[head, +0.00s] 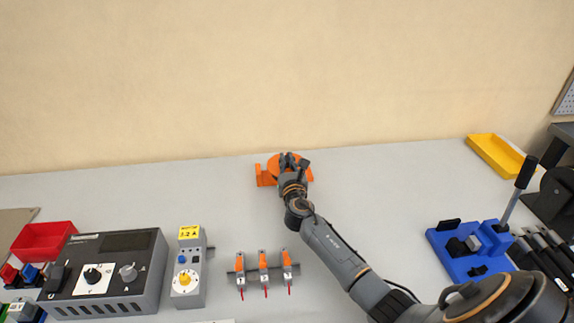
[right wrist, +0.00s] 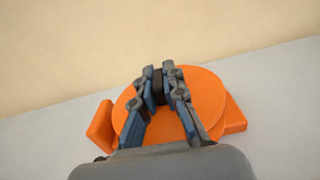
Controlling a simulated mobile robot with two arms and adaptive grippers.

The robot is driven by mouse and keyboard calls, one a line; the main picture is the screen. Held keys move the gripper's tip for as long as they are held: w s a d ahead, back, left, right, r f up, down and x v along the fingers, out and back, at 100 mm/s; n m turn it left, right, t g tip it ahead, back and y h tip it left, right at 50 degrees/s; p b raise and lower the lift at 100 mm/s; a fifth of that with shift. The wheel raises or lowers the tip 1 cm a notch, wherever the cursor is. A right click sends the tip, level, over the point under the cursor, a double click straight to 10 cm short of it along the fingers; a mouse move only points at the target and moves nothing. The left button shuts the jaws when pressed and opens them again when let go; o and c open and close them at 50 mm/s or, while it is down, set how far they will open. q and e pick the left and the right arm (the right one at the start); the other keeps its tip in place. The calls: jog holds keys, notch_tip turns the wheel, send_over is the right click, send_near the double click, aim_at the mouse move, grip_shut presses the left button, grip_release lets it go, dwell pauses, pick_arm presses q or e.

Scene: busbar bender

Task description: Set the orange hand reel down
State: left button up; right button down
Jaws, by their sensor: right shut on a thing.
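The orange hand reel (head: 272,166) is at the back of the table, near the wall. In the right wrist view the reel (right wrist: 205,88) shows as a round orange disc with orange parts sticking out on both sides. My right gripper (head: 289,160) reaches over it from the front. In the right wrist view its fingers (right wrist: 159,85) are shut on a dark knob at the middle of the reel. The gripper hides part of the reel. I cannot tell whether the reel's underside touches the table. My left gripper is not in view.
A grey power unit (head: 128,250), a small grey meter box (head: 189,267) and a rack of orange-topped probes (head: 263,268) stand at the front left. A red bin (head: 42,240) is far left. A blue bender (head: 470,250) and a yellow tray (head: 495,155) are right. The table around the reel is clear.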

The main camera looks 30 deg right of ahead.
dwell(0.3)
jog(key=c, duration=1.8)
grip_release()
jog(key=shift+f, duration=0.2)
jog(key=o, duration=0.4)
jog(key=shift+r, duration=0.15)
